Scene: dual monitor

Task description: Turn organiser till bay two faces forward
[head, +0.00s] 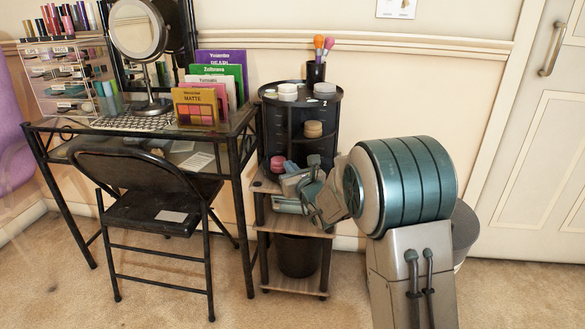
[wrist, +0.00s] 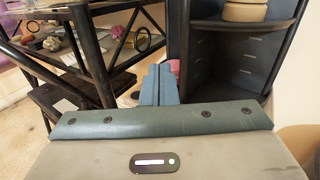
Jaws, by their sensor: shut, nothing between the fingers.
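The organiser (head: 282,125) is a black round tower with shelves, standing on a small wooden side unit. A white "2" shows on its upper rim at the right side in the head view. Tan round pots sit on its middle shelf and a pink item (head: 277,163) sits low at its left front. In the wrist view, the organiser (wrist: 228,60) fills the right, showing an open bay with dark panels. My gripper (wrist: 160,70) is shut and empty, its fingertips close to the organiser's left edge and the pink item. I cannot tell whether they touch.
A glass-topped black desk (head: 245,118) with colour palettes (head: 197,107), a round mirror (head: 139,32) and a clear drawer box stands at left. A black folding chair (head: 150,200) is in front. A bin (head: 297,257) sits on the unit's lower shelf. Open carpet lies in front.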

